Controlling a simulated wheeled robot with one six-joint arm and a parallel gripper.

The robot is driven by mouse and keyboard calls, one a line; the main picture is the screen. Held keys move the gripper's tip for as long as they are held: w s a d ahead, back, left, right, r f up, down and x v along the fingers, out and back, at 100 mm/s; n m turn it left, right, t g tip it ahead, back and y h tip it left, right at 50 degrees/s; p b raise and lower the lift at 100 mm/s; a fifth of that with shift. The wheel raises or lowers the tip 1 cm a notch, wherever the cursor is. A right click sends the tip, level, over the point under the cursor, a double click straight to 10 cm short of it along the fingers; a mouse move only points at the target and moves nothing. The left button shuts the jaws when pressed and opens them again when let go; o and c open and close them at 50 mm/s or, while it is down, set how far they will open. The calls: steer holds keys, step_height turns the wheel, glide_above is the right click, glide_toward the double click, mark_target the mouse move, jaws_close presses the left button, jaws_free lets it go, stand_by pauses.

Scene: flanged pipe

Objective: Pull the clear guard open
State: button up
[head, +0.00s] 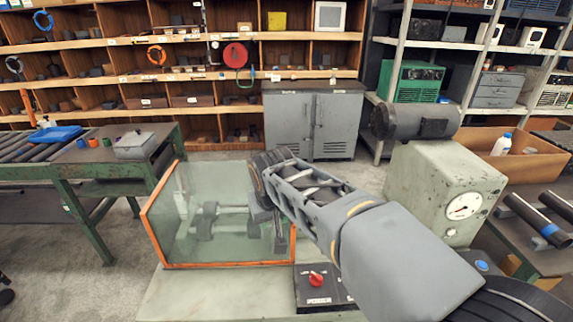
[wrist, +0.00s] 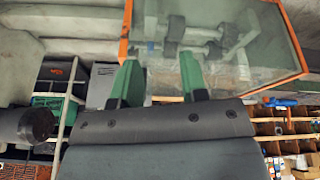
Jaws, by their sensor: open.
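The clear guard (head: 195,232) is a see-through box with orange edges, standing over a shaft on the pale machine bed in the head view. In the wrist view, which looks upside down, the guard (wrist: 262,55) fills the upper right. One orange edge (wrist: 126,30) runs down to beside the left finger. My gripper (wrist: 157,78) shows two green fingers spread apart, with nothing seen held between them. In the head view my arm reaches to the guard's right end and hides part of it. Whether a finger touches the guard I cannot tell.
A pale green housing with a gauge (head: 463,206) and a dark motor (head: 415,121) stand right of my arm. A red knob (head: 316,279) sits on a black panel in front. A green-legged roller table (head: 75,180) stands left. Open floor shows between table and machine.

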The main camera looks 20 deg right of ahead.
steer(key=w+d+r+m+h+p, duration=0.1)
steer(key=w+d+r+p, duration=0.15)
steer(key=w+r, duration=0.4)
steer(key=w+d+r+m+h+p, duration=0.1)
steer(key=w+d+r+m, duration=0.15)
steer(key=w, duration=0.65)
steer(key=shift+n, duration=0.25)
steer(key=p+x, duration=0.1)
steer(key=x, duration=0.7)
steer(key=d+p+x, duration=0.1)
steer(key=x, duration=0.4)
steer(key=shift+p, duration=0.35)
steer(key=shift+c, duration=0.3)
steer(key=shift+r, duration=0.1)
jaws_close()
